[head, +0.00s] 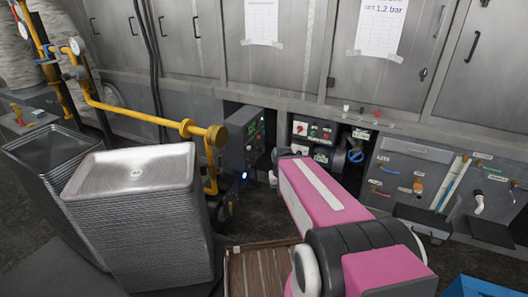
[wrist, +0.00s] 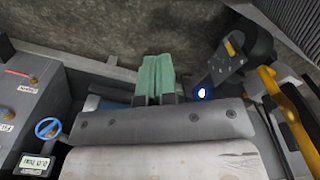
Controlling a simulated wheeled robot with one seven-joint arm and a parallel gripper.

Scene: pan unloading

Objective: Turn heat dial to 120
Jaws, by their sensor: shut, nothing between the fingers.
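A control panel (head: 314,132) with a red knob (head: 300,128), small buttons and a green-lit display stands behind my pink arm in the head view. A dark box (head: 243,137) with another green display is to its left. Which of these carries the heat dial, and any number on it, is too small to tell. My gripper (wrist: 157,78) shows in the wrist view as two green fingers pressed together, with nothing between them. They point at bare rough floor or wall and touch no dial. My arm hides the gripper's tips in the head view.
A blue handwheel (head: 355,155) sits right of the panel; a blue wheel (wrist: 47,128) shows in the wrist view beside a small display (wrist: 33,163). Stacked metal pans (head: 136,215) and yellow pipes (head: 150,119) stand at left.

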